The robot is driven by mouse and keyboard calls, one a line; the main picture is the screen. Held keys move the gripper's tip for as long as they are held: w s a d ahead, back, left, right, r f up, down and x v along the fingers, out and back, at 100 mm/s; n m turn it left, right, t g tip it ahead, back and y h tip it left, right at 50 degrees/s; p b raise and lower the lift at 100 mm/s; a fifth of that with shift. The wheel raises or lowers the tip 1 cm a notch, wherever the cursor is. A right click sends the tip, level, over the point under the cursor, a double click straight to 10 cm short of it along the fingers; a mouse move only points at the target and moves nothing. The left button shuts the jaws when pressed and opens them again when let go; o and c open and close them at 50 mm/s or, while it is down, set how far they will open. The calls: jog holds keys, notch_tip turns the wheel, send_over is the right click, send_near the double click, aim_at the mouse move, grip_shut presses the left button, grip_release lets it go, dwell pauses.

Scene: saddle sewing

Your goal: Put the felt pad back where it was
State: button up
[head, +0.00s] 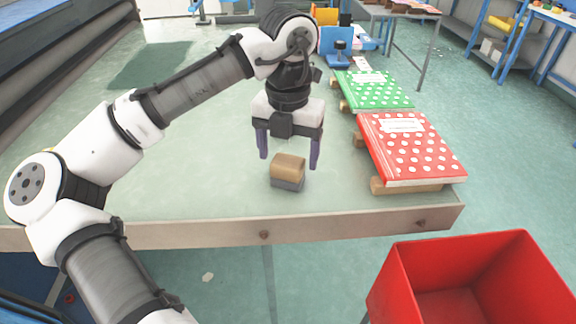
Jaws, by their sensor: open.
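A small block (288,170) stands on the pale green table near its front edge. Its upper part is tan and wood-like with a rounded top, and its lower part is a grey layer (287,184). I cannot tell for sure whether this grey layer is the felt pad. My gripper (288,163) points down over the block with its two purple fingers spread. One finger is to the left of the block and the other to the right, with gaps on both sides. The fingertips appear about level with the block's top; their exact height is unclear.
A red dotted book (420,155) and a green dotted book (373,92) rest on wooden pieces along the table's right side. A red bin (400,285) stands below the front right. The table (150,180) is clear to the left of the block.

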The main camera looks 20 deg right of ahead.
aim_at(288, 160)
notch_tip(288, 160, up, 8)
jog(key=shift+f, duration=0.15)
dwell(0.6)
